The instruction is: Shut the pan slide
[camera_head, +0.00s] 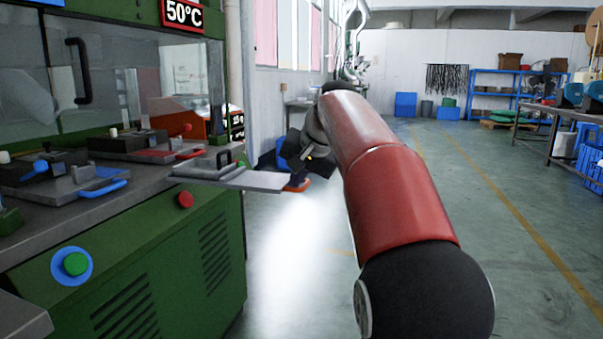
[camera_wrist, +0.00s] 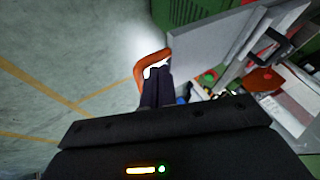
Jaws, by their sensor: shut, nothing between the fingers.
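The pan slide (camera_head: 250,180) is a flat grey plate sticking out from the green machine's bench, with an orange handle (camera_head: 297,187) at its outer end. In the wrist view the plate (camera_wrist: 210,42) is at the upper right and the orange handle (camera_wrist: 140,72) curves around my fingertips. My gripper (camera_wrist: 156,75) is shut and empty, its dark fingers at the handle's opening. I cannot tell whether they touch the handle. In the head view my gripper (camera_head: 290,172) is partly hidden at the plate's outer end.
The green machine (camera_head: 170,270) stands at the left. Its bench also carries plates with a red handle (camera_head: 190,153) and a blue handle (camera_head: 103,188). A red button (camera_head: 185,199) and a green button (camera_head: 76,264) are on its front. Open floor (camera_head: 480,230) lies to the right.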

